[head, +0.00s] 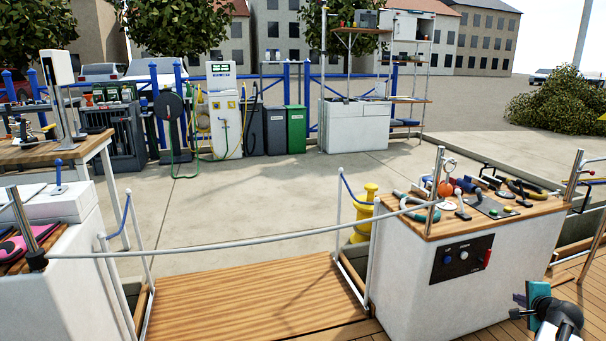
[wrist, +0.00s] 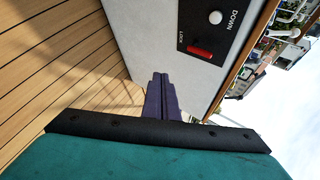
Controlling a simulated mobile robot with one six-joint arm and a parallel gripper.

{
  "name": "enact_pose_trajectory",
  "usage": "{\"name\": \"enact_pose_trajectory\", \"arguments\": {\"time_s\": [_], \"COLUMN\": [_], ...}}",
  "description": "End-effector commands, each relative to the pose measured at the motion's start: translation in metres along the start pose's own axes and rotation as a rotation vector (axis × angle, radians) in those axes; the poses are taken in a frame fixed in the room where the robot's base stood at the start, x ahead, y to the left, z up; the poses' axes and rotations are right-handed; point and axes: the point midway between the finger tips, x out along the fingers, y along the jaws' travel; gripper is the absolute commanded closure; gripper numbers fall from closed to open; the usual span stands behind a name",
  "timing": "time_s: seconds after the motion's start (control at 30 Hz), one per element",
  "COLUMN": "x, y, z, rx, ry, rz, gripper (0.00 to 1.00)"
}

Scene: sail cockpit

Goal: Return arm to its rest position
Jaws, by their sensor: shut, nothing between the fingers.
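My gripper (head: 519,305) shows at the lower right of the head view, low in front of the white console (head: 410,279) and apart from it. In the wrist view its two dark purple fingers (wrist: 161,97) lie together, shut with nothing between them. Part of my arm shows below it at the bottom edge of the head view. The wrist view is turned on its side and shows the console's black panel (wrist: 206,38) with a red lock switch and a white button beyond the fingers.
The console's wooden top (head: 450,222) carries several tools, an orange ball and a lever. A rope rail (head: 240,240) crosses above a wooden gangway (head: 240,300). A yellow bollard (head: 367,212) stands behind. Planked deck (wrist: 50,60) is open beside the console.

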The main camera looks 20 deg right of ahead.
Motion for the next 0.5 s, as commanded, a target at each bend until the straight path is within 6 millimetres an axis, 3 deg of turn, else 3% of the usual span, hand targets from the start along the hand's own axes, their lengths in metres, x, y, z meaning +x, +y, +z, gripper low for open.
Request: {"name": "enact_pose_trajectory", "arguments": {"time_s": [0.27,0.5], "x": [0.002,0.009], "y": [-0.012,-0.023], "z": [0.015,0.046], "rx": [-0.012,-0.028], "ry": [-0.02,-0.059], "rz": [-0.001,0.006], "gripper": [1.0,1.0]}}
